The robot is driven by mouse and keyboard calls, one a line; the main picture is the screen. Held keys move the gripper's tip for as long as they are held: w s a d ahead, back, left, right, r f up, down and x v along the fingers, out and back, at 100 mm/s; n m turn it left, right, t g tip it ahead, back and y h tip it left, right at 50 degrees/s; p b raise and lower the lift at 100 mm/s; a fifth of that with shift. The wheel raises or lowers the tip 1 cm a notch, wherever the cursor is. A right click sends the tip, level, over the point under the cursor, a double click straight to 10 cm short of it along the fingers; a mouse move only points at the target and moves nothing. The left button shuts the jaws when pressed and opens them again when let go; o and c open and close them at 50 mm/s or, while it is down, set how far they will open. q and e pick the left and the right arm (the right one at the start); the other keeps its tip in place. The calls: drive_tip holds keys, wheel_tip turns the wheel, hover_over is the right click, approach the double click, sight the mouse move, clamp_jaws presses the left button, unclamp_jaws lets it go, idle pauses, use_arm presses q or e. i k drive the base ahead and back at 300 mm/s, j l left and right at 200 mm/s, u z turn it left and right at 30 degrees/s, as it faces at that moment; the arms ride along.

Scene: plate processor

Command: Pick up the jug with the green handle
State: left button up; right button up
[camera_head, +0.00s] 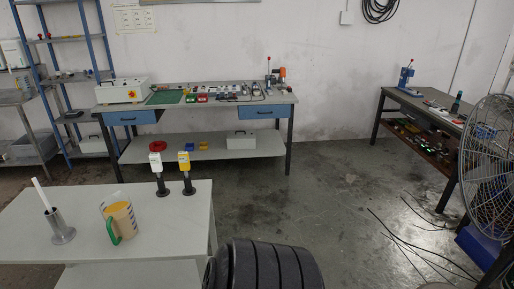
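The jug (121,214) with a green handle (112,231) stands upright on the light grey table (165,243) at the lower left. It is clear and holds something yellow-orange. Its handle faces the front left. A metal cylinder (61,230) with a white rod (41,194) leaning out of it stands just left of the jug. Neither of my grippers shows in the head view, so their state and their distance from the jug cannot be seen.
A white-topped tool (156,163) and a yellow-topped tool (185,162) stand on black bases at the table's back edge. A workbench (222,106) stands against the back wall. A large fan (490,165) and loose cables (415,240) are at right. The middle floor is open.

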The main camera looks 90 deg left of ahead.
sight(119, 223)
drive_tip(key=u, duration=4.15)
drive_tip(key=i+l+u, duration=0.15)
drive_tip(key=l+u, duration=0.3)
drive_tip(key=i+l+u, duration=0.1)
drive_tip(key=l+u, duration=0.85)
